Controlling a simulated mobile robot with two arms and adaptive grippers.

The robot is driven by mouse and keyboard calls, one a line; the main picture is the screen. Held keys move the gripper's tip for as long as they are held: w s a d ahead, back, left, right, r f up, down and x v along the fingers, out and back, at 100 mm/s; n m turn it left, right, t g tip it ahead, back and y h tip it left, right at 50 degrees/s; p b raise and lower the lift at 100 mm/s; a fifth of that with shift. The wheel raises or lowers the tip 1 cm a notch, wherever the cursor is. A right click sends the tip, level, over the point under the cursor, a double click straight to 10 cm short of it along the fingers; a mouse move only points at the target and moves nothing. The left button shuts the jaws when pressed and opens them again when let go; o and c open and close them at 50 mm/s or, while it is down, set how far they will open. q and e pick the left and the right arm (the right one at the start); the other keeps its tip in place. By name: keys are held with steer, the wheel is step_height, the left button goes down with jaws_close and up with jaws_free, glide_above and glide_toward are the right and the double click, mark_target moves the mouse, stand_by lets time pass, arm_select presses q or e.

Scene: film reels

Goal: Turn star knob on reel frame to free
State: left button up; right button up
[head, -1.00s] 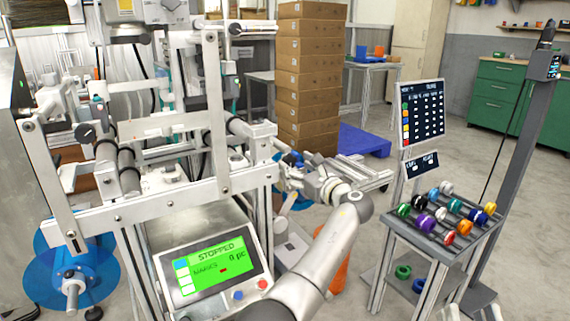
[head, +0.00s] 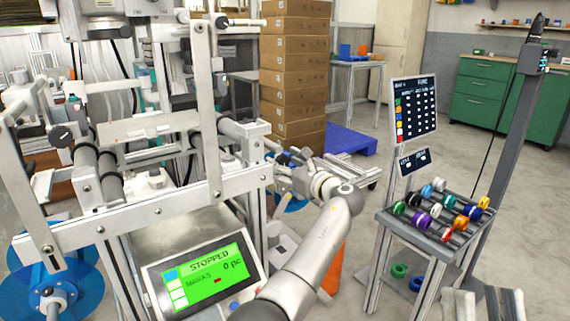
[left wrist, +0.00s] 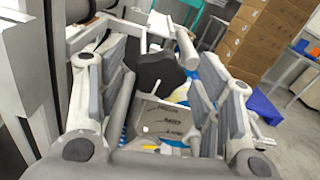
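The dark star knob (left wrist: 158,72) shows in the left wrist view, in the middle between my left fingers, on the reel frame. In the head view my left gripper (head: 290,172) is at the right end of the frame (head: 150,210) and hides the knob. In the left wrist view my left gripper (left wrist: 163,98) is open, one finger on each side of the knob; I cannot tell whether they touch it. A pale label plate (left wrist: 160,120) shows below the knob. My right gripper (head: 484,306) is at the bottom right of the head view, fingers apart and empty.
A screen (head: 205,277) reading STOPPED sits below the frame. Blue reels (head: 85,300) stand at lower left. A rack of coloured spools (head: 440,225) stands at right, beside a grey post (head: 505,140). Stacked boxes (head: 295,70) and a blue pallet (head: 350,142) are behind.

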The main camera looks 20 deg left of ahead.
arm_select(q)
steer(key=c, duration=0.9)
